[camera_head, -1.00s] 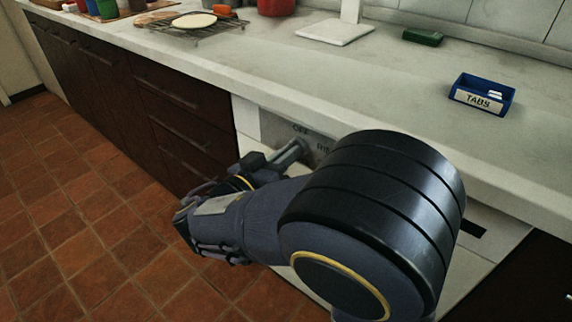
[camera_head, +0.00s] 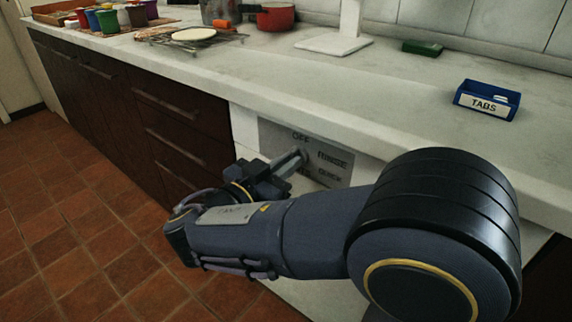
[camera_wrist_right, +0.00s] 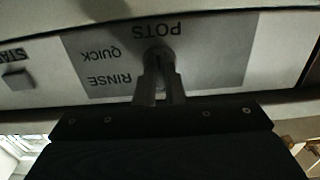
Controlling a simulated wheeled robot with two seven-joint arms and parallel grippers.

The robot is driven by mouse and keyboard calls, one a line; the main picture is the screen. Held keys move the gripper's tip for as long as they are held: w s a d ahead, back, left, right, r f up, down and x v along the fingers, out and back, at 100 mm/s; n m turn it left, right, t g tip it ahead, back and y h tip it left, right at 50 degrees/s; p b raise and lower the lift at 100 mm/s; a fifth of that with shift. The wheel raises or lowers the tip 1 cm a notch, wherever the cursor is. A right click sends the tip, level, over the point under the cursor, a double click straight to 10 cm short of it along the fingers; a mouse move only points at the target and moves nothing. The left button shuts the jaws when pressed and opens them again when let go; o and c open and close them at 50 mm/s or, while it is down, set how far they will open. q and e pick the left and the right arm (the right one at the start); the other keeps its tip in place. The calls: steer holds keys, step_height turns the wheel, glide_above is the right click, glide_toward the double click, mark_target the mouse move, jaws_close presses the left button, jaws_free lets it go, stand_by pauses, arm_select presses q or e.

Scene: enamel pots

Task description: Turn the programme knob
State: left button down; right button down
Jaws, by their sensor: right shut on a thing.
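The programme knob (camera_wrist_right: 160,53) is a small grey knob on a grey label panel (camera_head: 340,172) on the white appliance front below the counter. The panel reads OFF, RINSE and QUICK in the head view, with a lower-left word partly hidden. In the wrist view it appears upside down, with POTS, QUICK and RINSE legible. My right gripper (camera_head: 292,162) is at the panel, its two fingers (camera_wrist_right: 160,82) shut on the knob. The fingers hide much of the knob, and I cannot tell which word it points to. My left gripper is out of view.
A blue TABS box (camera_head: 487,101) stands on the counter (camera_head: 390,95) above. A wire rack (camera_head: 190,39), a red pot (camera_head: 276,16) and coloured cups are at the back left. A square button (camera_wrist_right: 17,78) sits beside the panel. Dark drawers (camera_head: 185,125) flank the appliance.

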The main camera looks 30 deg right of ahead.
steer(key=c, duration=1.5)
jaws_free()
steer(key=p+v, duration=0.1)
steer(key=v, duration=0.6)
steer(key=shift+s+a+p, duration=0.15)
steer(key=shift+a+p, duration=0.2)
steer(key=shift+p, duration=0.05)
